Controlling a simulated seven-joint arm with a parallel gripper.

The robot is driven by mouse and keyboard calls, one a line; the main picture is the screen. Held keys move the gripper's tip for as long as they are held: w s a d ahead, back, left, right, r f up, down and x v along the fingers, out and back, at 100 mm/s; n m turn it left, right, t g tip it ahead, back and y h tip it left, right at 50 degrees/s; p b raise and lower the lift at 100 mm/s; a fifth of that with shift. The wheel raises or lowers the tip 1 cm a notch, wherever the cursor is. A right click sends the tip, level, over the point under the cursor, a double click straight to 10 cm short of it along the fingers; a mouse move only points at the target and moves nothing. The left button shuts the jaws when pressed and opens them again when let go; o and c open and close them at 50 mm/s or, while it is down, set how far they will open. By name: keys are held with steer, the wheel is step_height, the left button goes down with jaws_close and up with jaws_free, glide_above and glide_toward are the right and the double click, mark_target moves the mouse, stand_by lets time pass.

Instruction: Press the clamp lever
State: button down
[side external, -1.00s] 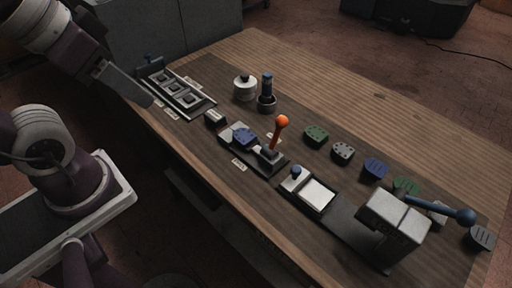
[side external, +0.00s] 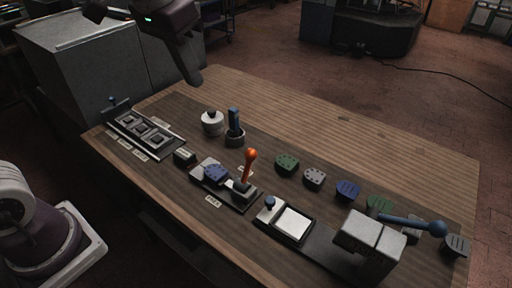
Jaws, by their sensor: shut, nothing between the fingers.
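The clamp lever (side external: 249,166) has an orange-red knob and stands nearly upright at the right end of a small dark clamp base (side external: 239,202). My gripper (side external: 194,79) is shut and empty. It hangs in the air at the top of the view, above and left of the lever and well apart from it. It touches nothing that I can see.
A grey press (side external: 372,237) with a blue-knobbed handle stands at the right. A white pad (side external: 293,222) lies left of it. Several coloured heel pieces (side external: 347,190) lie behind. A slotted tray (side external: 145,132), white pot (side external: 212,123) and blue-handled tool (side external: 235,122) stand left.

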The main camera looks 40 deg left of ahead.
steer(key=g, duration=0.1)
glide_above(247, 168)
steer(key=a, duration=0.2)
step_height(247, 168, down, 5)
steer(key=w+d+f+g, duration=0.1)
steer(key=w+d+f, duration=0.1)
steer(key=w+f, duration=0.6)
step_height(247, 168, down, 2)
steer(key=shift+w+d+f+m+g, duration=0.2)
steer(key=shift+m+g, duration=0.1)
steer(key=shift+m, duration=0.1)
steer(key=s+f, duration=0.3)
steer(key=f, duration=0.5)
steer(key=shift+s+f, duration=0.2)
steer(key=shift+f, duration=0.2)
